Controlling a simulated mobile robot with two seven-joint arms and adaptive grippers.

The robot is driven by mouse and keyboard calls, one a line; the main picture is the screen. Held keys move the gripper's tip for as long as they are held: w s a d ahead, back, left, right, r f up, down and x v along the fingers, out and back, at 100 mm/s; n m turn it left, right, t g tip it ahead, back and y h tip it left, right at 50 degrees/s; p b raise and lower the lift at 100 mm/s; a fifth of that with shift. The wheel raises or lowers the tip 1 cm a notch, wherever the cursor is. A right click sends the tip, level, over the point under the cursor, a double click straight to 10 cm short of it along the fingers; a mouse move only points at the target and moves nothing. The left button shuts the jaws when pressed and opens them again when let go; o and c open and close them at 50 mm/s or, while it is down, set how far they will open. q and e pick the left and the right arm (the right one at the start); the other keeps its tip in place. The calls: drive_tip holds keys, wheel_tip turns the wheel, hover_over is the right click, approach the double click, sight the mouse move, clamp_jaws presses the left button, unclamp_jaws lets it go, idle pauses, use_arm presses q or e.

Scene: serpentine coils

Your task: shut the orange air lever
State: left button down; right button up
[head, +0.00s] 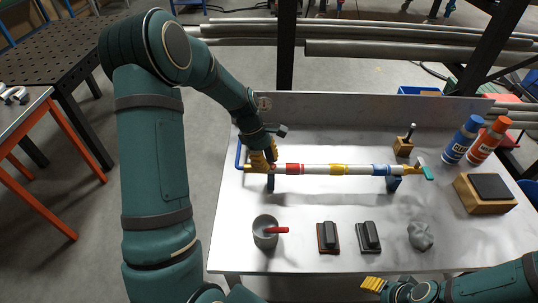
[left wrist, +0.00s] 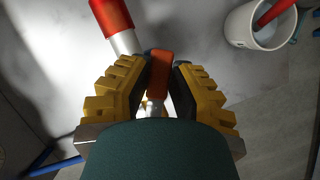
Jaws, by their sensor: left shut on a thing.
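The orange air lever (left wrist: 160,75) sits between the two yellow fingers of my left gripper (left wrist: 155,85) in the left wrist view. The gripper is shut on it. The lever's base and stem are partly hidden by the fingers and my wrist. In the head view my left gripper (head: 266,158) is at the left end of the white pipe (head: 315,169) and hides the lever there. The pipe has red, yellow and blue bands. My right gripper (head: 373,285) is low at the front edge of the table, away from the pipe; its opening is unclear.
A green lever (head: 428,173) is at the pipe's right end. A grey cup (head: 266,238) with a red handle, two dark brushes or blocks (head: 328,238), and a grey rag (head: 420,236) lie in front. Blue (head: 462,139) and orange (head: 488,140) bottles stand right, behind a wooden block (head: 483,203).

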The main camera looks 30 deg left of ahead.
sight(252, 159)
use_arm(q)
drive_tip(key=shift+s+a+f+m+g+y+p, duration=0.1)
drive_tip(key=shift+s+a+m+g+y+p, duration=0.45)
drive_tip(key=shift+m, duration=1.5)
drive_tip(key=shift+s+a+r+m+g+y+p, duration=0.1)
drive_tip(key=shift+s+a+m+g+y, duration=0.15)
drive_tip(key=shift+s+m+g, duration=1.25)
drive_tip(key=shift+s+a+f+m+g+y+p, duration=0.1)
drive_tip(key=shift+s+a+m+y+p, duration=0.25)
drive_tip(key=shift+m, duration=2.2)
drive_tip(key=shift+a, duration=0.1)
drive_tip(key=c, duration=0.8)
unclamp_jaws()
drive_tip(key=v, duration=1.2)
drive_tip(key=shift+s, duration=0.1)
